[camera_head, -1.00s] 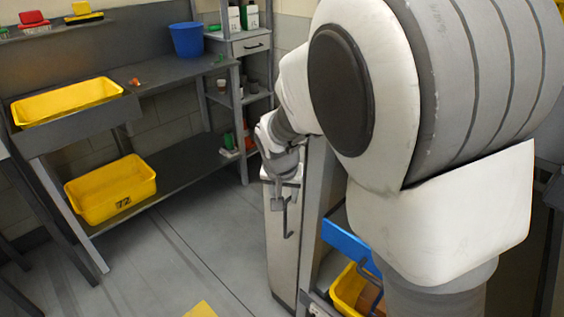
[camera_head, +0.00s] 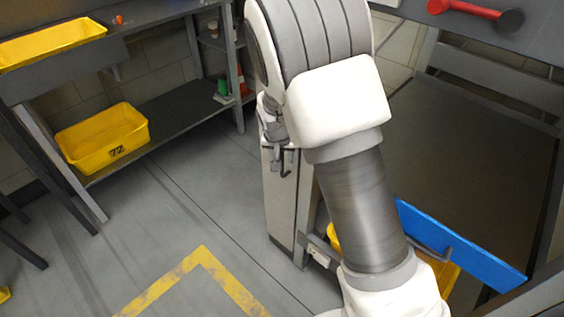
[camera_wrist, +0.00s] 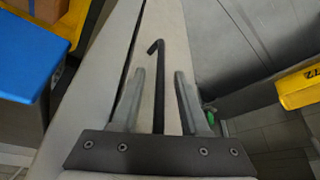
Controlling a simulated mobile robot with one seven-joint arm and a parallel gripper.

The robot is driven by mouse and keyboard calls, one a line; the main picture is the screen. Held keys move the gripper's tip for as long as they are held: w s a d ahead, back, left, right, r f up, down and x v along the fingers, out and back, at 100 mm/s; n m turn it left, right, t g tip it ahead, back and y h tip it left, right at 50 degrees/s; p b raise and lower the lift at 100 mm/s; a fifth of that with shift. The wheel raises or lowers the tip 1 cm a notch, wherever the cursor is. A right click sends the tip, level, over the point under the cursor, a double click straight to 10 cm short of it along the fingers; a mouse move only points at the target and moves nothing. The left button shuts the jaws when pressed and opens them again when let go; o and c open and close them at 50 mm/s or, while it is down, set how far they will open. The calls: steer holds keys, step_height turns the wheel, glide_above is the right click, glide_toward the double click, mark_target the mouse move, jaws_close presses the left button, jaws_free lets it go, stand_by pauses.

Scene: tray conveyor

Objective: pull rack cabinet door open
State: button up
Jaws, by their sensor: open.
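The rack cabinet door (camera_head: 279,205) is a narrow, pale upright panel in the middle of the head view. Its dark bar handle (camera_head: 286,165) is near the top. My gripper (camera_head: 278,158) is at the handle there, partly hidden by my arm. In the wrist view the black handle (camera_wrist: 158,110) runs between the two open fingers of my gripper (camera_wrist: 160,80), with its bent end beyond the tips. A gap shows on each side of the bar, so the fingers appear not to clamp it. The door face (camera_wrist: 172,50) lies behind the handle.
A blue board (camera_head: 465,250) and a yellow bin (camera_head: 445,272) are at the right, beside my arm. A shelf bench with a yellow bin (camera_head: 103,138) marked 72 stands at the left. The floor (camera_head: 190,215) between is clear, with a yellow marking (camera_head: 205,262).

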steer(key=shift+x, duration=0.9)
steer(key=shift+c, duration=0.2)
jaws_close()
stand_by(0.7)
